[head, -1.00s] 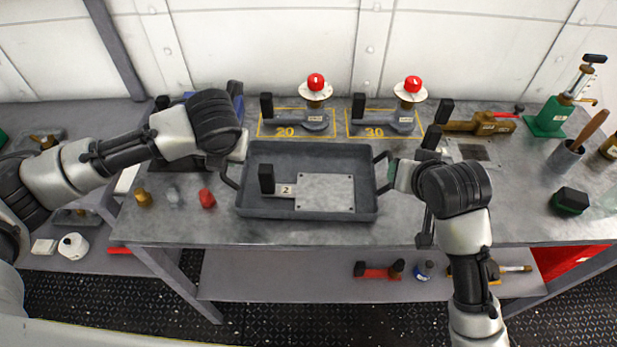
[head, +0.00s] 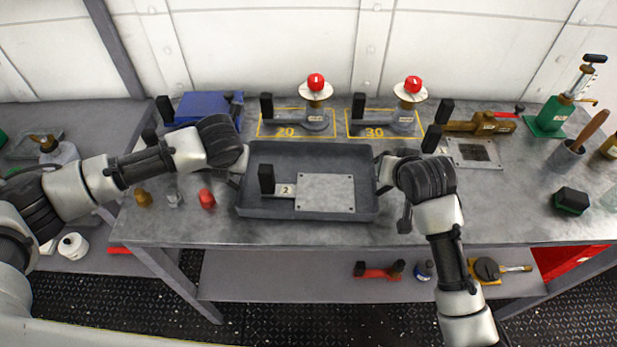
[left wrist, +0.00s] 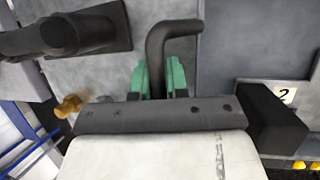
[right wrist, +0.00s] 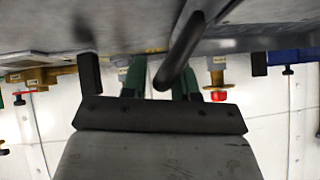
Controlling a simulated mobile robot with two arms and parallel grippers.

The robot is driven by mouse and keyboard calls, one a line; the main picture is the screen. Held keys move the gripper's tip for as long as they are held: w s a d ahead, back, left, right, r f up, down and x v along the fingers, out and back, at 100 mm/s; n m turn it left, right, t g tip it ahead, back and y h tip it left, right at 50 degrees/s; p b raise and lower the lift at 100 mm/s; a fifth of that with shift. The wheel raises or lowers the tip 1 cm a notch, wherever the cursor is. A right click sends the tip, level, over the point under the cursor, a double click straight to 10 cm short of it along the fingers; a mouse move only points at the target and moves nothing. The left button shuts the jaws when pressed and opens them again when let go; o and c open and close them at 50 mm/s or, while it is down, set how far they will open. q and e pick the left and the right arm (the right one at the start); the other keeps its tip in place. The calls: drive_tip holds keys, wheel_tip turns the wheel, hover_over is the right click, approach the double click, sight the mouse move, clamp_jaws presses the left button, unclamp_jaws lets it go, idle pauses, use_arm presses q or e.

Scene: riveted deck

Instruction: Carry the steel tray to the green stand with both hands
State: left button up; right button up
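The steel tray (head: 308,209) is a dark grey rectangular pan with a handle at each short end, resting flat on the bench. A pale plate (head: 325,193) and a small black-ended piece labelled 2 (head: 267,180) lie in it. My left gripper (head: 241,172) is at the left handle; in the left wrist view its green fingers (left wrist: 157,75) close against both sides of the handle bar. My right gripper (head: 383,172) is at the right handle; in the right wrist view its fingers (right wrist: 161,78) stand wider apart, with the slanting handle between them. I cannot make out the green stand.
Behind the tray, two red-knobbed fixtures (head: 316,83) (head: 413,84) stand in yellow outlines marked 20 and 30. A blue item (head: 203,107) is at back left. Small brass and red pieces (head: 207,199) lie left of the tray. A green-based pump (head: 548,118) stands at back right.

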use_arm(q)
clamp_jaws()
use_arm(e)
drive_tip(key=shift+c, duration=1.1)
clamp_jaws()
use_arm(q)
drive_tip(key=shift+r, duration=0.2)
use_arm(e)
drive_tip(key=shift+r, duration=0.15)
